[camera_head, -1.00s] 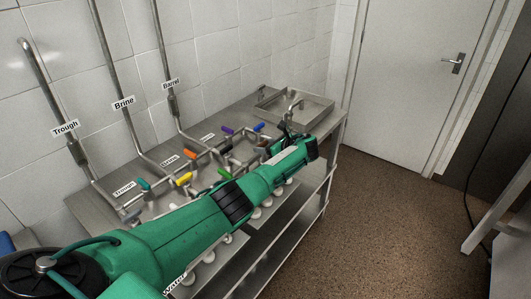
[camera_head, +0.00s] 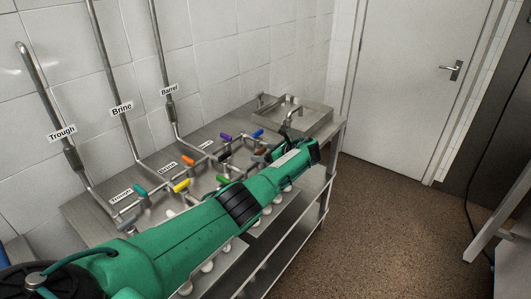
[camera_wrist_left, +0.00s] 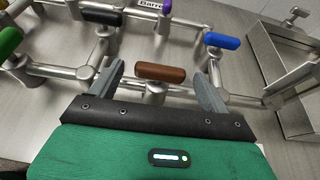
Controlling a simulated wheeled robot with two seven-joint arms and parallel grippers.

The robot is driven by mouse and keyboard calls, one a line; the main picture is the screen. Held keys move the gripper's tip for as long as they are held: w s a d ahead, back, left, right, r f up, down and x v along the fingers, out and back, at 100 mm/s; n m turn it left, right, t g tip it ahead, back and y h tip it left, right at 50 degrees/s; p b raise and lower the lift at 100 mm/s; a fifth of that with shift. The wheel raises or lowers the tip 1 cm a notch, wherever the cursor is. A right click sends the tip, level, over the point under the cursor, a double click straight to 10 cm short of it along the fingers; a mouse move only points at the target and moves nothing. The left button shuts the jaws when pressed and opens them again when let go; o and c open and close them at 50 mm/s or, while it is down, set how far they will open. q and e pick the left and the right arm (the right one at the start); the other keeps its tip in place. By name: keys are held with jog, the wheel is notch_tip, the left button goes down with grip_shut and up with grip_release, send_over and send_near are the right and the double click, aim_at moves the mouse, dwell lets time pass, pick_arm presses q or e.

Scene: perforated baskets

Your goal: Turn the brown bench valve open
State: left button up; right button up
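The brown bench valve (camera_wrist_left: 161,73) has a short brown handle on a metal stem. In the left wrist view its handle lies crosswise between the two fingers of my left gripper (camera_wrist_left: 166,68), with a gap on each side. The fingers are spread and hold nothing. In the head view my left gripper (camera_head: 277,149) is low over the right part of the bench, beside the brown handle (camera_head: 262,151), which is small and partly hidden there. My right gripper is not in view.
A blue handle (camera_wrist_left: 221,41) is close to the right finger and a black handle (camera_wrist_left: 102,17) is beyond the left one. Purple (camera_head: 226,137), orange (camera_head: 188,160), yellow (camera_head: 181,186) and green (camera_head: 222,180) handles crowd the bench pipes. A sink (camera_head: 305,118) is at the bench's far end.

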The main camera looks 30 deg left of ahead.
pick_arm(q)
jog(key=b+v, duration=0.1)
jog(key=v, duration=1.2)
jog(key=shift+d+r, duration=0.15)
jog(key=shift+d, duration=0.2)
